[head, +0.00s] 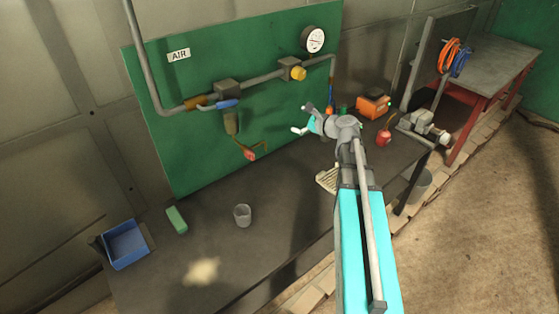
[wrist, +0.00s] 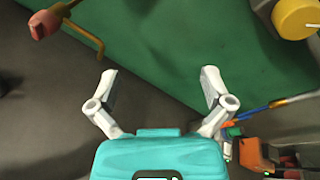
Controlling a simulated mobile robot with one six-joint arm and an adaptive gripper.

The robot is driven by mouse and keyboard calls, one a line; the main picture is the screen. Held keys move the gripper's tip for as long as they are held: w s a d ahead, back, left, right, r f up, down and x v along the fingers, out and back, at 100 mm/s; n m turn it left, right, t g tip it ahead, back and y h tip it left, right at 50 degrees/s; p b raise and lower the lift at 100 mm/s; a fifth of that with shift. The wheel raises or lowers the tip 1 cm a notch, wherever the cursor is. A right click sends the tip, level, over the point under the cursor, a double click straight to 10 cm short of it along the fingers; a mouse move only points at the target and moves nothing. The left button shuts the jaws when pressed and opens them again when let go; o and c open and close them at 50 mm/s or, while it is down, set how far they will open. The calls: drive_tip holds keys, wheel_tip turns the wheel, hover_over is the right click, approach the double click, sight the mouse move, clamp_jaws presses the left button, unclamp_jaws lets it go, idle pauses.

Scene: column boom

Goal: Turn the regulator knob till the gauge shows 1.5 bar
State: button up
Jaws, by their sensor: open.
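The yellow regulator knob (head: 298,73) sits on the grey pipe on the green board. It also shows at the top right of the wrist view (wrist: 296,17). The round white gauge (head: 313,39) is at the board's upper right; its needle is too small to read. My gripper (head: 303,119) is open and empty, below the knob and apart from it. In the wrist view my gripper (wrist: 160,80) has its two pale fingers spread in front of the green board, with nothing between them.
A blue-handled valve (head: 227,104) is on the pipe left of the knob. A red-ended hose (head: 250,154) hangs below. The bench (head: 205,215) holds a blue bin (head: 125,245), a green block (head: 176,220), a grey cup (head: 242,214) and an orange box (head: 373,106).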

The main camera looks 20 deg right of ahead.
drive_tip(key=s+a+f+n+g+b, duration=0.4)
drive_tip(key=a+f+n, duration=0.3)
drive_tip(key=f, duration=0.3)
drive_tip(key=shift+s+a+f+n+g, duration=0.4)
drive_tip(key=shift+s+a, duration=0.2)
drive_tip(key=shift+a, duration=0.15)
drive_tip(key=s+a+f+n+g+h, duration=0.2)
drive_tip(key=s+f+n+g+h, duration=0.2)
drive_tip(key=s+n, duration=0.3)
drive_tip(key=s+a+f+n+g+h, duration=0.2)
drive_tip(key=s+f+n+g+h, duration=0.2)
drive_tip(key=s+n, duration=0.3)
drive_tip(key=s, duration=0.2)
drive_tip(key=shift+s+a+n, duration=0.35)
drive_tip(key=shift+n, duration=0.05)
